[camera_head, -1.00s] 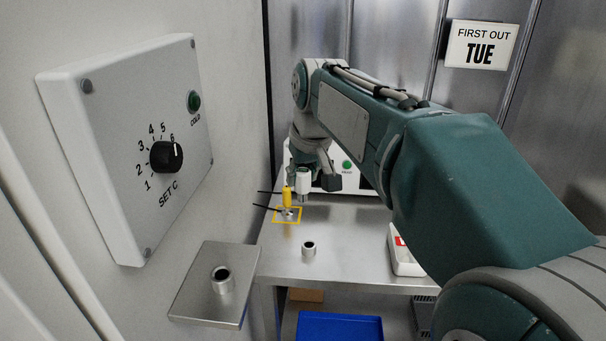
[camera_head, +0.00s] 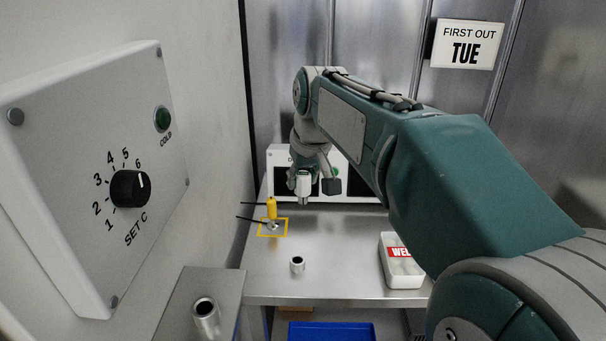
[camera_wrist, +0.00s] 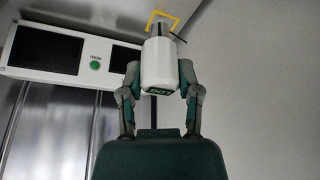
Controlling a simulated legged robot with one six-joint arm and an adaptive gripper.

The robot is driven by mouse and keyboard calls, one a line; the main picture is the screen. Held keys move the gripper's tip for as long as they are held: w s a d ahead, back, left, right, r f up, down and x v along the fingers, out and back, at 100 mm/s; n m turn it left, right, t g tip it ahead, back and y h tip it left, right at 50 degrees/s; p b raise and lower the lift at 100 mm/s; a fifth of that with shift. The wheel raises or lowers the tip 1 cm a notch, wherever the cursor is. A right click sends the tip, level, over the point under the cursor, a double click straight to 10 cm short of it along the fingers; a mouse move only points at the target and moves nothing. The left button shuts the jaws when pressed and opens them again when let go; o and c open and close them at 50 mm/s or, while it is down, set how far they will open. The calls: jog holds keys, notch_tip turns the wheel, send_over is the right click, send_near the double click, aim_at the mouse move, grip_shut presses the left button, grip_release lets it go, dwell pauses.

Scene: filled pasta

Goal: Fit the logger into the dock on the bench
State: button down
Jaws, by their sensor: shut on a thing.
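The logger (camera_head: 303,184) is a white cylinder with a metal lower end. My gripper (camera_head: 303,174) is shut on it and holds it upright above the bench. In the wrist view my gripper's fingers (camera_wrist: 159,78) clasp both sides of the logger (camera_wrist: 158,64), which shows a small green-lettered display. The dock on the bench (camera_head: 297,264) is a short metal ring socket with a dark hole, standing nearer the front edge than the logger. The logger is apart from it.
A yellow piece (camera_head: 271,208) with black leads stands by a yellow-outlined square (camera_head: 264,234). A second socket (camera_head: 206,316) is on the side shelf (camera_head: 226,285). A display unit (camera_head: 283,157) stands behind. The bench middle is clear.

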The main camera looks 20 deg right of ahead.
send_over(295, 256)
jog(key=s, duration=0.1)
notch_tip(295, 256, down, 14)
jog(key=shift+f+n, duration=0.25)
jog(key=shift+n, duration=0.15)
jog(key=shift+s+d+f, duration=0.1)
jog(key=shift+s, duration=0.05)
jog(key=shift+f, duration=2.8)
jog(key=shift+s+f, duration=0.15)
jog(key=shift+f, duration=1.7)
jog(key=shift+c, duration=2)
grip_release()
jog(key=shift+o, duration=0.9)
jog(key=shift+o, duration=1.1)
jog(key=shift+r, duration=0.1)
